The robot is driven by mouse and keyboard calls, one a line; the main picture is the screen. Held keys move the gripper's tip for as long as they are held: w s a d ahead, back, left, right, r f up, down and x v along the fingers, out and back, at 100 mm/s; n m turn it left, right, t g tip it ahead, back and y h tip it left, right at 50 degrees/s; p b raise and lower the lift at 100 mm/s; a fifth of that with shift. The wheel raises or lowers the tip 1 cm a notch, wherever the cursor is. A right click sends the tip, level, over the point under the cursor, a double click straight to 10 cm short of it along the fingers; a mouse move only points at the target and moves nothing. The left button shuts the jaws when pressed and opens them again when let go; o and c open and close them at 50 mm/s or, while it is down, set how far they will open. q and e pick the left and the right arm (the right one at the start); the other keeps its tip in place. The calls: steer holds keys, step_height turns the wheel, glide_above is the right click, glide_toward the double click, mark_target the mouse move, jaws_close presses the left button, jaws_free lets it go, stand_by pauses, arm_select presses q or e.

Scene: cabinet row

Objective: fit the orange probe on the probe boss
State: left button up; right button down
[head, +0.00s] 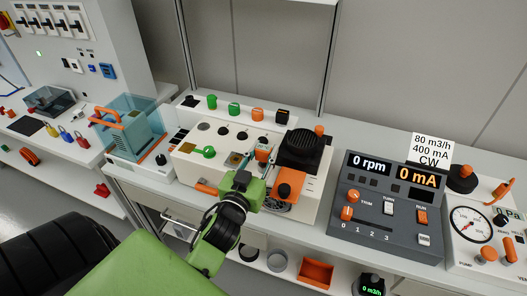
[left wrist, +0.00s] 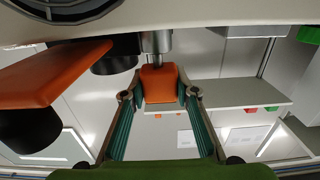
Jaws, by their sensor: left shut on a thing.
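My left gripper (left wrist: 160,95) is shut on the orange probe (left wrist: 160,84), with one teal-lined finger on each side of it. A grey metal cylinder, apparently the probe boss (left wrist: 157,42), meets the top of the probe in the left wrist view. I cannot tell whether the probe is seated on it or only touching. My right gripper is not in view.
A large orange part (left wrist: 50,76) and a dark round part (left wrist: 115,62) are close left of the probe in the wrist view. The black fan housing (head: 303,148) stands right of my gripper. A dark console (head: 385,203) is further right. An orange bin (head: 315,272) sits below.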

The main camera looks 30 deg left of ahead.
arm_select(q)
steer(key=shift+f+b, duration=0.45)
steer(key=shift+f, duration=0.25)
steer(key=o, duration=1.2)
steer(key=shift+v, duration=3.75)
steer(key=shift+s, duration=0.1)
